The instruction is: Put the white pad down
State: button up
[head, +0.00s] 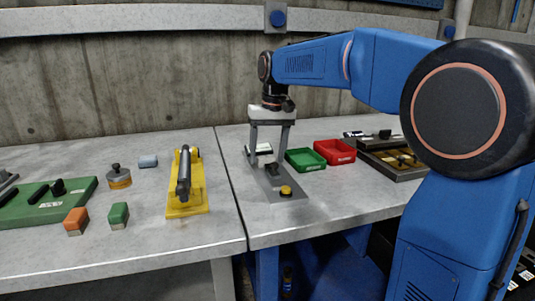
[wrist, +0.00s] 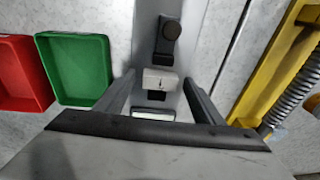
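A small white pad (wrist: 159,80) with a dark mark on it shows between my fingertips in the wrist view. A dark part shows just below it in the picture. In the head view, a pale piece (head: 262,148) shows between my fingers, partly covered by the left one. My gripper (head: 268,157) points down over the grey plate (head: 296,206). Its fingers (wrist: 159,82) stand wide apart, with a gap on each side of the pad. I cannot tell how high the pad is above the plate.
A green tray (head: 304,166) and a red tray (head: 334,159) stand right of the plate. A yellow fixture (head: 187,211) stands to the left, across the table seam. An open case (head: 396,175) lies farther right.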

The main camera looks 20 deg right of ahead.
notch_tip(320, 180, up, 12)
jog(key=s, duration=0.1)
jog(key=shift+d, duration=0.45)
jog(key=shift+s, duration=0.2)
